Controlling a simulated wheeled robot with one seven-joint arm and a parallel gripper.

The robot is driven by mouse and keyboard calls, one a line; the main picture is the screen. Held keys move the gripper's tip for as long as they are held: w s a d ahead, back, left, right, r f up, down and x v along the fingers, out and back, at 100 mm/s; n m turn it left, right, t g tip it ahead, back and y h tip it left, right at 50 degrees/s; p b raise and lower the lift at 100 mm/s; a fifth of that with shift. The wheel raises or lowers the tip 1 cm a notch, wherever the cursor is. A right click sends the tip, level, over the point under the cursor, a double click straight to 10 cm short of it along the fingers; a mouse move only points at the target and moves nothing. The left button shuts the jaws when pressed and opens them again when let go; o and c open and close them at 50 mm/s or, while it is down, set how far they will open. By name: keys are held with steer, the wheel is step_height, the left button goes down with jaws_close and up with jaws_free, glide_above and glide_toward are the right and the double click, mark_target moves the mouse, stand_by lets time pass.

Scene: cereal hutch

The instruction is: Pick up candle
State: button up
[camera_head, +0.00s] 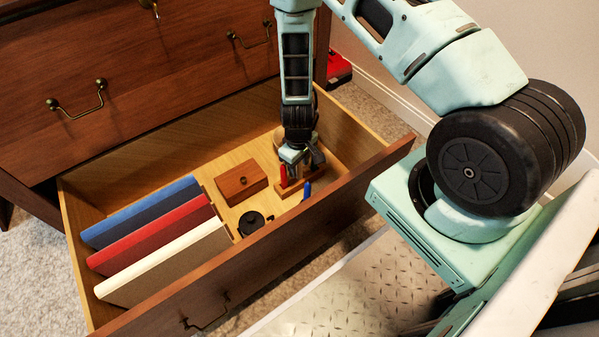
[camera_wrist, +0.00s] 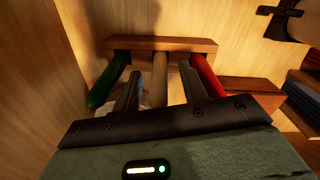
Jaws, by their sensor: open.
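No object is plainly marked as the candle; slim coloured sticks that may be candles stand in a wooden holder (camera_wrist: 120,46) in the open drawer. The wrist view shows a green stick (camera_wrist: 107,82), a beige stick (camera_wrist: 160,80) and a red stick (camera_wrist: 208,77). My gripper (camera_wrist: 160,73) is open, its fingers on either side of the beige stick with gaps showing; I cannot tell if they touch it. In the head view my gripper (camera_head: 303,156) hangs over the holder, hiding part of it, beside a red stick (camera_head: 283,176) and a blue one (camera_head: 307,190).
The drawer (camera_head: 270,250) has raised walls close around my gripper. A small wooden box (camera_head: 240,182) lies to the left, with a black round object (camera_head: 251,222) nearer the front. Blue, red (camera_head: 152,233) and white upright folders or books fill the drawer's left side.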

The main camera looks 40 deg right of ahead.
jaws_close()
steer(key=shift+r, duration=0.1)
step_height(320, 180, up, 10)
steer(key=p, duration=0.5)
